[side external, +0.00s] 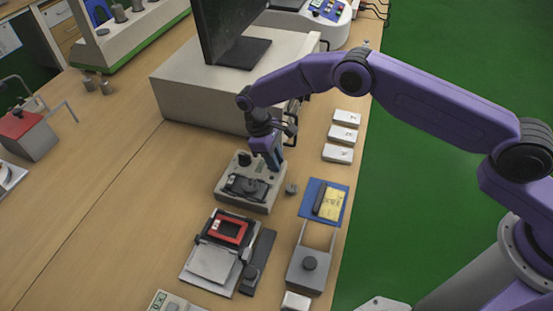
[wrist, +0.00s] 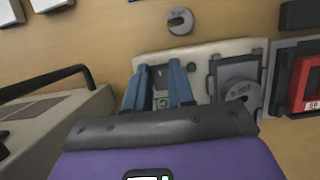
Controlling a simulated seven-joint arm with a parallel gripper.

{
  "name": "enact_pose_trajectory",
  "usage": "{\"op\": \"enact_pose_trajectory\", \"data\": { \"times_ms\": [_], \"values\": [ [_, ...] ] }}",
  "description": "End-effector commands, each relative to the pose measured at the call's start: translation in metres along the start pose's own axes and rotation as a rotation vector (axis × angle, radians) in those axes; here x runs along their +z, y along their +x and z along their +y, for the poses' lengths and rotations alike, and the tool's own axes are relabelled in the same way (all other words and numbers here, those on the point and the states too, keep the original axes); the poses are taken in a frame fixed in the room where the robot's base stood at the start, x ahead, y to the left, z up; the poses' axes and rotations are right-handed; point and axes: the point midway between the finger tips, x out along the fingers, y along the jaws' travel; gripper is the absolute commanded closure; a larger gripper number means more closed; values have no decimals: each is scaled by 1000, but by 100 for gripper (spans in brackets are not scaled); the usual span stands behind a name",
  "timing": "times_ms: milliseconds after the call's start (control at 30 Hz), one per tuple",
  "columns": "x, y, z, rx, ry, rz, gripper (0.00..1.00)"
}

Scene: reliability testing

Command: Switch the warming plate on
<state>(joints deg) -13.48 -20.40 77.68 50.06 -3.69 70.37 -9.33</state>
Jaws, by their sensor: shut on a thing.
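A beige device with a dark plate, seemingly the warming plate (side external: 262,202), stands on the bench below my arm. It also shows in the wrist view (wrist: 225,50). A slotted round weight (wrist: 240,92) lies on its dark plate. My gripper (side external: 272,167) is down at the end of the device away from that plate. In the wrist view its two blue fingers (wrist: 160,70) are on either side of a small grey part, seemingly the switch (wrist: 160,78), and are shut on it. The switch's position cannot be read, and my gripper hides part of the panel.
A loose slotted weight (side external: 291,188) lies beside the device. A red-framed device (side external: 229,230) stands nearer the camera. A blue mat (side external: 343,210), a handled grey block (side external: 309,270) and white boxes (side external: 338,153) line the right edge. A large beige case (side external: 205,95) stands behind.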

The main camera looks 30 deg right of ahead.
Motion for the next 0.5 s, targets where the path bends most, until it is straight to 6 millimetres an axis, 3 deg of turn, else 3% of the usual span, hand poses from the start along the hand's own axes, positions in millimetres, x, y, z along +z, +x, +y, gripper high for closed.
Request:
{"op": "enact_pose_trajectory", "data": {
  "times_ms": [500],
  "values": [
    [-4, -1, 0, 2, -1, -109, 100]
  ]
}}
